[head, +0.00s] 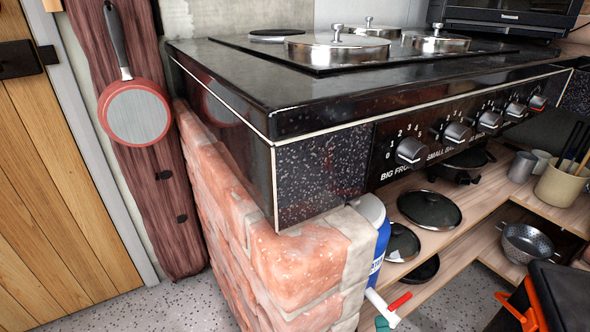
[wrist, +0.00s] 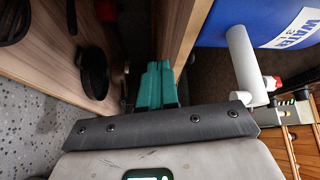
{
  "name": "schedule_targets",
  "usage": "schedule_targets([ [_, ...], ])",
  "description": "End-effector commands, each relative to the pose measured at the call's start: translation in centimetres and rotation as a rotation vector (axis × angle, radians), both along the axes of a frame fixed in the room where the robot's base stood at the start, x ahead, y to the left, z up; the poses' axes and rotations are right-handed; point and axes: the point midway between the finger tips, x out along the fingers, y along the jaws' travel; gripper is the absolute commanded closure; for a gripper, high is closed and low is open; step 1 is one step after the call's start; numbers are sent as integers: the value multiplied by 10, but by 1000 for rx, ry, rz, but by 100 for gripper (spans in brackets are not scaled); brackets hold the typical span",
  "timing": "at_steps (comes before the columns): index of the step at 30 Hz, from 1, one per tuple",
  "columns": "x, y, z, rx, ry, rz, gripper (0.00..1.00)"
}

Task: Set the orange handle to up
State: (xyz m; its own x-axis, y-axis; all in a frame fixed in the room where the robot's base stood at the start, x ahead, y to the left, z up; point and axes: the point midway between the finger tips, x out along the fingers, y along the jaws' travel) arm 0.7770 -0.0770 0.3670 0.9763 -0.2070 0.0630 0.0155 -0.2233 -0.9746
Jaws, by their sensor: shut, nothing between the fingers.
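An orange curved handle (head: 524,316) shows on a black object at the bottom right of the head view, cut off by the edge. A red lever (head: 399,301) sits by the white spout (head: 381,308) of the blue water container (head: 379,262) under the stove corner; I cannot tell for sure which is the task's handle. My gripper (wrist: 155,85) has teal fingers, shut and empty. They point between wooden boards, left of the white spout (wrist: 243,65) in the wrist view. A teal tip, likely my finger, shows low in the head view, near the lever.
The stove top (head: 250,85) holds several shiny lids. Its front has a row of knobs (head: 411,150). A brick plinth (head: 275,270) stands under its corner. Wooden shelves (head: 465,240) hold pans, a colander (head: 527,243) and a beige pot. Speckled floor is open at lower left.

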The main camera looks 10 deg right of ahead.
Motion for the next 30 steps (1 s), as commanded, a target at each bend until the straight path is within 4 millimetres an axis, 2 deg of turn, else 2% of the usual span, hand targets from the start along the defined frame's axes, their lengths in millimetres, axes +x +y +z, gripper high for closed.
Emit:
schedule_targets([
  [1,0,11,1,-52,60,62,100],
  [5,-5,36,-5,-207,234,223,100],
  [8,-16,49,-11,-331,371,343,100],
  [12,-44,58,-21,-503,566,500,100],
  [17,-89,54,-28,-687,798,671,100],
  [20,-123,45,-28,-788,948,773,100],
  [24,-169,29,-22,-889,1138,893,100],
  [30,-224,7,-4,-965,1353,1022,100],
])
